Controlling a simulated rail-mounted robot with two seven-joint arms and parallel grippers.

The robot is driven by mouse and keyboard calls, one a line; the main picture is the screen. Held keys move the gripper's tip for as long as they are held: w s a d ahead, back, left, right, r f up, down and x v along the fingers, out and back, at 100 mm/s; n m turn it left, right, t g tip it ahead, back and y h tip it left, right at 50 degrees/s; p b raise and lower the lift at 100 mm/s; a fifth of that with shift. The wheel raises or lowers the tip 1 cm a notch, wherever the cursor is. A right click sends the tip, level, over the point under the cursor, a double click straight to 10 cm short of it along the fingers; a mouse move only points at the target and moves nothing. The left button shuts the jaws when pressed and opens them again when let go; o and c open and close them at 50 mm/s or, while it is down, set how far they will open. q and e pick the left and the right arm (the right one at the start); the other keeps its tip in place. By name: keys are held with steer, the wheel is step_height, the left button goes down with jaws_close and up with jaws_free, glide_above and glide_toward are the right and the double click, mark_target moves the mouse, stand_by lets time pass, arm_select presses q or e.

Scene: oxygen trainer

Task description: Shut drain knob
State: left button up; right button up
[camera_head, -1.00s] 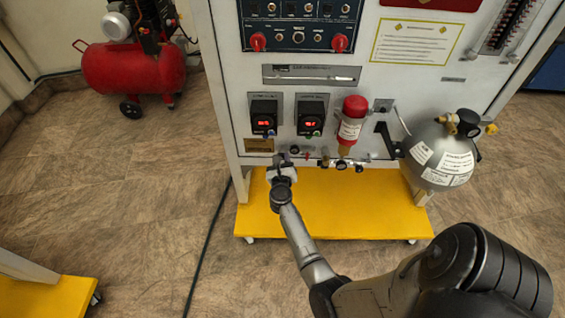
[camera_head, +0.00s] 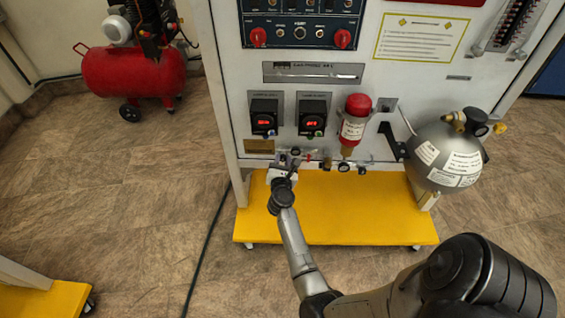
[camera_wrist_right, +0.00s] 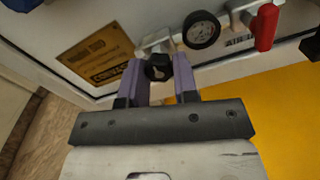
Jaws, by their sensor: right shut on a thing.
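The drain knob (camera_wrist_right: 158,68) is a small black knob low on the trainer's front panel, in the right wrist view. My right gripper (camera_wrist_right: 159,63) has its two purple fingers on either side of it and is shut on it. In the head view my right gripper (camera_head: 283,164) is at the panel's lower edge, left of the small valves; the knob is too small to make out clearly there. My left gripper is not in view.
A round gauge (camera_wrist_right: 202,30) and a red lever (camera_wrist_right: 266,27) sit just right of the knob. The yellow base (camera_head: 345,215) juts out below. A grey tank (camera_head: 443,157) hangs at the right. A red compressor (camera_head: 130,82) stands at the back left.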

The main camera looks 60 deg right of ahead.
stand_by(0.4)
steer(key=o, duration=0.9)
steer(key=r+p, duration=0.5)
steer(key=shift+s+r, duration=0.15)
steer(key=shift+s, duration=0.2)
steer(key=s+r+p, duration=0.1)
steer(key=s+p, duration=0.1)
steer(key=s, duration=0.1)
steer(key=s+d+r+p, duration=0.1)
steer(key=s+r+p, duration=0.1)
steer(key=s+p, duration=0.1)
steer(key=s+r+p, duration=0.2)
steer(key=s, duration=0.1)
steer(key=shift+d, duration=0.4)
steer(key=shift+s+d+r+p, duration=0.1)
steer(key=shift+s+r+p, duration=0.1)
steer(key=shift+s+p, duration=0.25)
steer(key=shift+s+d+r+p, duration=0.15)
steer(key=shift+s+p, duration=0.15)
steer(key=shift+s, duration=0.15)
steer(key=shift+a, duration=0.1)
